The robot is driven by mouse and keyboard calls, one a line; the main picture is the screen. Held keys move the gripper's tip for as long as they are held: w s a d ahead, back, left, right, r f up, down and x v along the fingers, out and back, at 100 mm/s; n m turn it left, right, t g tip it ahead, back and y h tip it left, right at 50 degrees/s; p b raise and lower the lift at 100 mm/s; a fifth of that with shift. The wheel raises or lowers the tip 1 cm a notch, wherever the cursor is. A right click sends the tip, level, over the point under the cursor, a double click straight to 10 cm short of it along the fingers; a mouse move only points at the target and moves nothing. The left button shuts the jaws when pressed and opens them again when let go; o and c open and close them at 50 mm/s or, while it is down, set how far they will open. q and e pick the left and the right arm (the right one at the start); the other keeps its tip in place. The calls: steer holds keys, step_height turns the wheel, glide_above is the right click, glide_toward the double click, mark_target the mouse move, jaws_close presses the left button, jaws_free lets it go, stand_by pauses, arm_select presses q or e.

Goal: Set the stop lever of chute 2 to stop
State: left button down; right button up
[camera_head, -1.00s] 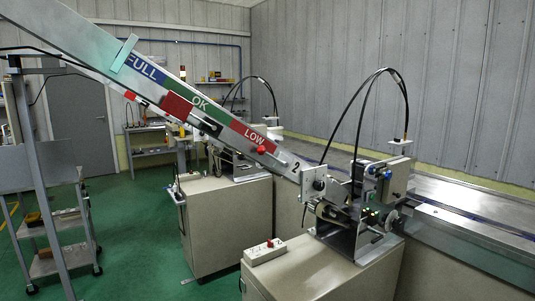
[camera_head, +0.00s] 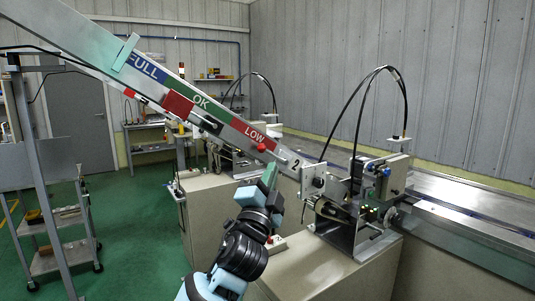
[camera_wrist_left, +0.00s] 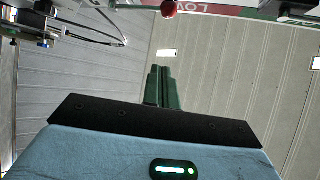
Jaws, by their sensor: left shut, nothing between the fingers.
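Chute 2 (camera_head: 217,118) is a sloping grey rail with FULL, OK and LOW bands and a "2" near its lower end. A red ball knob (camera_head: 261,147), apparently the stop lever's, sits on its lower side by the LOW band; it also shows at the top of the left wrist view (camera_wrist_left: 168,9). My left gripper (camera_head: 270,172) is just below this knob, pointing up, apart from it. Its green fingers (camera_wrist_left: 162,85) are shut and empty. The lever's shaft is not clear. My right gripper is not in view.
A wrapping machine (camera_head: 355,205) with black hoses stands at the chute's lower end, close right of my left gripper. My arm partly hides its beige cabinet (camera_head: 320,265). A cart (camera_head: 60,240) stands at left; the green floor between is open.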

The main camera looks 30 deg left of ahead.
mark_target(268, 151)
arm_select(q)
steer(key=shift+w, duration=0.1)
